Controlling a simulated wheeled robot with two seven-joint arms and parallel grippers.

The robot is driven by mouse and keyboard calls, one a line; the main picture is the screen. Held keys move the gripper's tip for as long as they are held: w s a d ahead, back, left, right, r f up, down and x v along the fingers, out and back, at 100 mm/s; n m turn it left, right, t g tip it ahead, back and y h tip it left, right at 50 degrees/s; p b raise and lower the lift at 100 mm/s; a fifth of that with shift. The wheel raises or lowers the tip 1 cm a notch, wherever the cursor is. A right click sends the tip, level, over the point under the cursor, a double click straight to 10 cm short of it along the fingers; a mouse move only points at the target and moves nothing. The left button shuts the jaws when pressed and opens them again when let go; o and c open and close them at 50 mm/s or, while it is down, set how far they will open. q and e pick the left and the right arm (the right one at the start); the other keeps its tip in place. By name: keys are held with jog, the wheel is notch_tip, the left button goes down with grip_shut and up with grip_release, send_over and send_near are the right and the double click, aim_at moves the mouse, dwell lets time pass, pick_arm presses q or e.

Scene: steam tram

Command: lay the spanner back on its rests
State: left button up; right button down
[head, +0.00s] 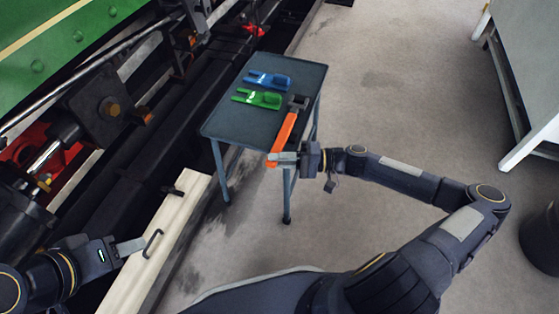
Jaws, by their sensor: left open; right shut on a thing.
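The spanner (284,132) has an orange handle and a dark head. It lies over the right part of a small grey-blue table (233,118), head toward the back, handle end at the front edge. My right gripper (284,157) is shut on the handle's front end. I cannot tell whether the spanner touches the tabletop. A blue forked piece (268,79) and a green forked piece (257,98) lie left of the spanner's head; I cannot tell whether these are rests. My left gripper (141,245) is open and empty at lower left, by a pale beam.
The pale beam (165,240) carries a dark bent handle (153,243) close to my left gripper. The green tram (50,40) and its dark running gear fill the left side. A pale-framed bench (525,90) stands at right. The floor between is clear.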

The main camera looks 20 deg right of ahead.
jog(key=shift+f, duration=0.15)
jog(key=c, duration=1.3)
grip_release()
jog(key=shift+c, duration=0.2)
